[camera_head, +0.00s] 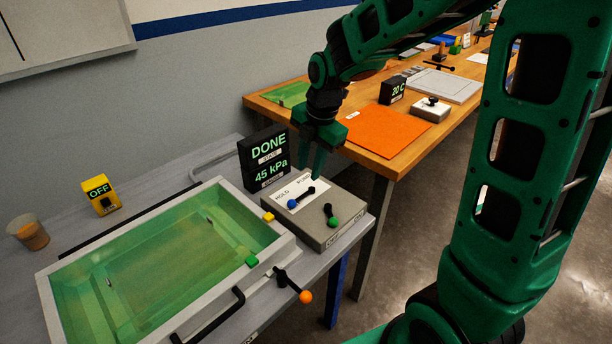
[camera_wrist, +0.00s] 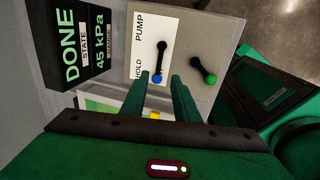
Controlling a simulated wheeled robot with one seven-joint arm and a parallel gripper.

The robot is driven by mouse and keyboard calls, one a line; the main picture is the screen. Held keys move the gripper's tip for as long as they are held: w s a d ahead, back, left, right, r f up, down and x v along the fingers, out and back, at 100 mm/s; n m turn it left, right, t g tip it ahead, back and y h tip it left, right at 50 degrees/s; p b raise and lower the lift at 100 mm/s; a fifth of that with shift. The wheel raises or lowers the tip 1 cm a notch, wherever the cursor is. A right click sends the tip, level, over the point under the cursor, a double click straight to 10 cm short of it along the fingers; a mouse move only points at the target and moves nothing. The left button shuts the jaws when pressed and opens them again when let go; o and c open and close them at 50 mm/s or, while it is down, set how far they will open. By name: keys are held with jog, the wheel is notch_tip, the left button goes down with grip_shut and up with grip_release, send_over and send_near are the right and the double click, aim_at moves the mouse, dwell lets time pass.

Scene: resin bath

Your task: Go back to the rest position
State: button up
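My gripper (camera_head: 312,166) hangs fingers-down above the far side of the grey valve box (camera_head: 336,226). In the wrist view its two green fingers (camera_wrist: 160,76) are apart, with nothing held between them. The blue-knobbed lever (camera_head: 301,197) on the box shows beyond the fingers, its blue end (camera_wrist: 157,79) seen in the gap; I cannot tell contact, but the head view shows the fingertips above it. The green-knobbed lever (camera_head: 330,214) is beside it. The black display (camera_head: 264,158) behind reads DONE and 45 kPa.
A bath of green liquid with a pale rim (camera_head: 52,310) fills the grey bench's front, with an orange-knobbed handle (camera_head: 305,296) at its corner. A yellow OFF switch (camera_head: 101,194) and a cup (camera_head: 28,232) stand left. A wooden table (camera_head: 399,161) with an orange sheet (camera_head: 384,130) lies beyond.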

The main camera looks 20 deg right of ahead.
jog(key=shift+s+r, duration=0.1)
jog(key=shift+r, duration=0.3)
jog(key=s+d+r+m+h, duration=0.1)
jog(key=s+d+r+m, duration=0.2)
jog(key=s+d+m, duration=1)
jog(key=s+d+m+g, duration=0.2)
jog(key=s+d+m, duration=0.1)
jog(key=s+m, duration=1.3)
jog(key=shift+f, duration=0.35)
jog(key=shift+d, duration=0.1)
